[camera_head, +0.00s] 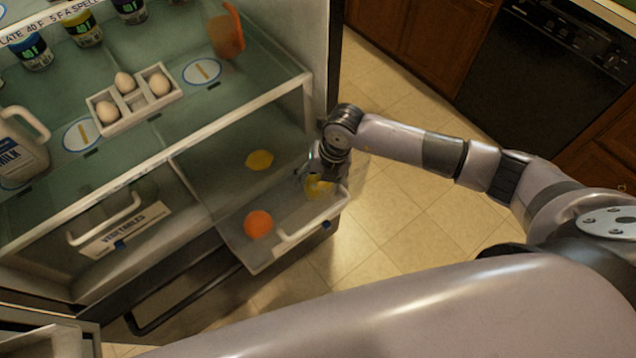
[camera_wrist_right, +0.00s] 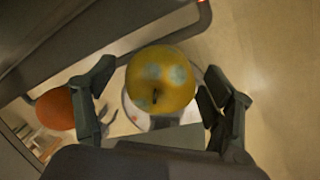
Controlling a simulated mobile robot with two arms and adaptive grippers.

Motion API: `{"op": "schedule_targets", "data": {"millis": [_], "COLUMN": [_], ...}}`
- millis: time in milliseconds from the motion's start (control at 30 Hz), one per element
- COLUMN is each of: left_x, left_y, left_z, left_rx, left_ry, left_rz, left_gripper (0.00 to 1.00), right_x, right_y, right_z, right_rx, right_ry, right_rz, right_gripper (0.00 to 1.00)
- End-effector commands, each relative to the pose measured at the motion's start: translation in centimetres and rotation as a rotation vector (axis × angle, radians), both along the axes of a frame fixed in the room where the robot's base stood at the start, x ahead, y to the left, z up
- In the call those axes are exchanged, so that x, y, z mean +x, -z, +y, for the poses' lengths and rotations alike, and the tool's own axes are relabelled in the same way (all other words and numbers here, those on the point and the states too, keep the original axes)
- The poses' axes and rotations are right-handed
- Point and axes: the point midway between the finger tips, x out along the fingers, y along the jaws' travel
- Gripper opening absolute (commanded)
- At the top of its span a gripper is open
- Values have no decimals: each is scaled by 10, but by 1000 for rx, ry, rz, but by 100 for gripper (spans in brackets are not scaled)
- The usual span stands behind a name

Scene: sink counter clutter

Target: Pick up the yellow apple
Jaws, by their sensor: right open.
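The yellow apple (camera_head: 318,187) is in the pulled-out fridge drawer (camera_head: 262,262), at its right end, partly hidden by my right gripper (camera_head: 322,172). In the right wrist view the apple (camera_wrist_right: 161,80) shows large, yellow with greyish patches and a dark stem. My right gripper (camera_wrist_right: 160,105) is open, with one finger on each side of the apple. The right finger is close to the apple's edge; I cannot tell whether either finger touches it. My left gripper is not in view.
An orange (camera_head: 258,224) lies in the drawer to the left, and also shows beside the left finger in the wrist view (camera_wrist_right: 55,109). A lemon (camera_head: 260,160) lies further back. The drawer handle (camera_head: 312,218) is in front. A glass shelf with eggs (camera_head: 124,82) is above left.

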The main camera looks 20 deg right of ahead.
Motion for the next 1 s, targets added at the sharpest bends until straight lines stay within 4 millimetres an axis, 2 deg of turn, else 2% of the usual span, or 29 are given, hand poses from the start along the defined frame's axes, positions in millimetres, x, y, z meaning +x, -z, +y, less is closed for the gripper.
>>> {"op": "schedule_targets", "data": {"millis": [100,333,1000], "left_x": [2,3,2], "left_y": [-1,-1,-1], "left_z": [0,0,0], "left_rx": [-1,0,-1], "left_ry": [-1,-1,0], "left_rz": [-3,-4,-3], "left_gripper": [40,40,40], "right_x": [0,0,1], "right_y": [8,9,9], "right_z": [2,2,2], "right_rx": [0,0,0], "right_ry": [0,0,0], "right_rz": [1,0,0], "right_gripper": [76,76,31]}}
